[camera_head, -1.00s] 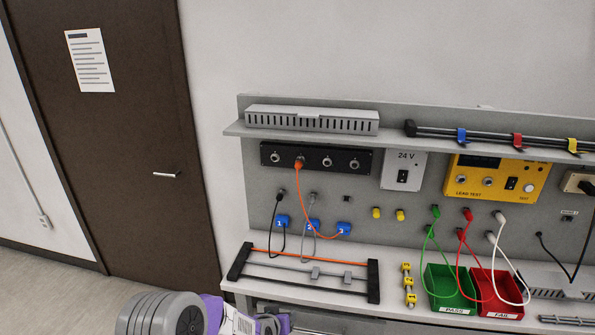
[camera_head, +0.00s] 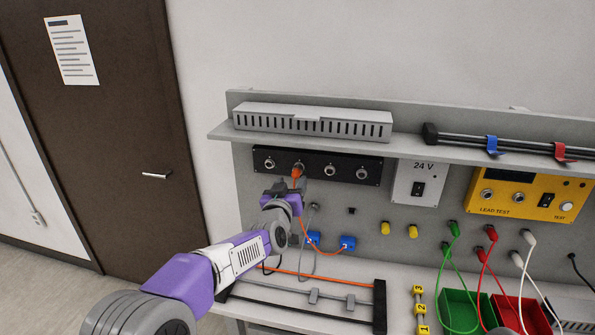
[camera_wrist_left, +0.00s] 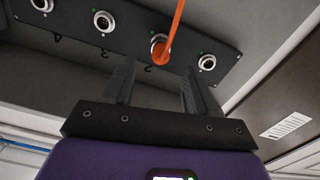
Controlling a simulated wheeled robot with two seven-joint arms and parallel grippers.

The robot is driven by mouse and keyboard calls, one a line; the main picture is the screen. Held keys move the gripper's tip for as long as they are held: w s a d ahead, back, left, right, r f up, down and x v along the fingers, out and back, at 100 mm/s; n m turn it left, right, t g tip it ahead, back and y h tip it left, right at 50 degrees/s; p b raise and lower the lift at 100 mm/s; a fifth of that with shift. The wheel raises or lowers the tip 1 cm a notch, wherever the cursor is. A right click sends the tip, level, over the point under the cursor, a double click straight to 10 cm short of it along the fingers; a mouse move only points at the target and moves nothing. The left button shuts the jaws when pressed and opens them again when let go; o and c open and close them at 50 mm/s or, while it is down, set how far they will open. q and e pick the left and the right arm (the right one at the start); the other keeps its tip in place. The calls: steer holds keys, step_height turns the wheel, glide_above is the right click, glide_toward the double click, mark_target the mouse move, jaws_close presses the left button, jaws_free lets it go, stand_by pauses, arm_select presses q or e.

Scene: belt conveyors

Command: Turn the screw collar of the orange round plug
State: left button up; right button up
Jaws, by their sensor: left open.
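The orange round plug (camera_head: 297,173) sits at the second socket from the left on the black socket panel (camera_head: 345,171). In the left wrist view the two fingers (camera_wrist_left: 158,82) stand apart with the plug beyond the gap. My right gripper is not in view.
The shelf (camera_head: 420,150) with a slotted grey cover (camera_head: 310,123) juts out above the panel. The 24 V box (camera_head: 416,183) and yellow tester (camera_head: 510,195) are to the right.

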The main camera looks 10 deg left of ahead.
mark_target(296, 174)
arm_select(q)
steer(key=shift+w+d+f+p, duration=0.1)
steer(key=shift+w+p, duration=0.25)
steer(key=shift+w, duration=2.8)
jaws_close()
